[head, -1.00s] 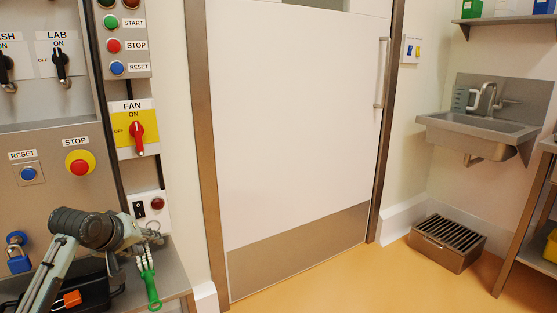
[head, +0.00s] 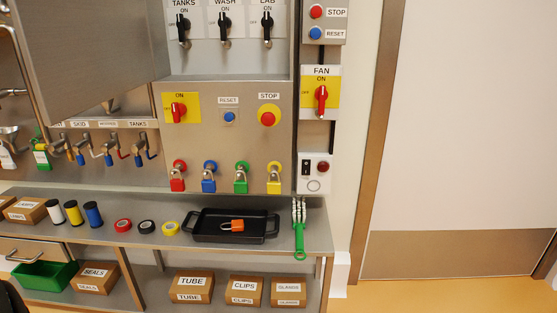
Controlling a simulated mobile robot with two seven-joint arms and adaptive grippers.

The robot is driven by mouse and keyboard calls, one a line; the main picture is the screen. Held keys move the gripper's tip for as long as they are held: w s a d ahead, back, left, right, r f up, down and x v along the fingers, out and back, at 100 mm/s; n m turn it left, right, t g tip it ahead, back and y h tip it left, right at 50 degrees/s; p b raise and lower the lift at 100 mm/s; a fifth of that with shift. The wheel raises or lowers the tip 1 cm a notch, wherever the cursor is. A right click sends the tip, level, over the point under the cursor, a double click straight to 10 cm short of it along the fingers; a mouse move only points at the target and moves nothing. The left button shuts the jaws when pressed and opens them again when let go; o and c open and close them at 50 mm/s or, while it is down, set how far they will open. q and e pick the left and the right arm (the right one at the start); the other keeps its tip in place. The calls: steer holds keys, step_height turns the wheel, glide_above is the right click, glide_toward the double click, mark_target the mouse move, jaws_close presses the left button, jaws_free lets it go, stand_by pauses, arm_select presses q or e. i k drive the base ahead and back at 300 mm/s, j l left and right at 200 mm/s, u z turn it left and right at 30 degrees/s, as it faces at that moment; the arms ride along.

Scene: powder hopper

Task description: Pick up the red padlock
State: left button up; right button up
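A red padlock (head: 178,184) hangs upright at the left end of a row of padlocks on the grey panel. Neither gripper shows in the head view. Only a dark shape is cut off at the bottom left corner, and I cannot tell what it is.
Blue (head: 210,183), green (head: 241,184) and yellow (head: 274,184) padlocks hang beside the red one. Tape rolls (head: 123,226) and spools (head: 75,212) stand left of the tray. An open cabinet door (head: 90,50) juts out above.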

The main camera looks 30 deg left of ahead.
mark_target(176, 185)
steer(key=u, duration=1.7)
